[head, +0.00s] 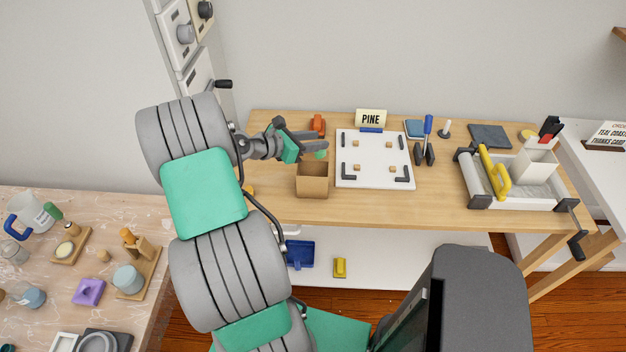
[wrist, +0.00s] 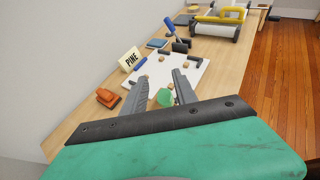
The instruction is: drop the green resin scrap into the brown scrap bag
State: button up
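The green resin scrap (head: 321,155) is a small pale green piece just behind the rim of the brown scrap bag (head: 312,182). The bag is an open-topped box shape on the bench, left of the white board. My gripper (head: 321,147) is above the bag's far side, its fingers pointing right. In the wrist view my gripper (wrist: 160,77) has its fingers spread apart. The scrap (wrist: 165,98) shows between them, closer to the right finger, with a gap to the left one. I cannot tell whether it touches a finger or what lies under it. The bag is not visible there.
The white board (head: 374,170) with small wooden blocks lies right of the bag. An orange tool (head: 318,124) and the PINE sign (head: 371,118) stand behind. A roller tray (head: 510,182) sits at the right. The bench front (head: 400,213) is clear.

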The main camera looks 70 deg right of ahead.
jog(key=o, duration=0.3)
jog(key=b+v, duration=0.1)
jog(key=v, duration=0.6)
jog(key=shift+w+a+r, duration=0.2)
jog(key=shift+a, duration=0.1)
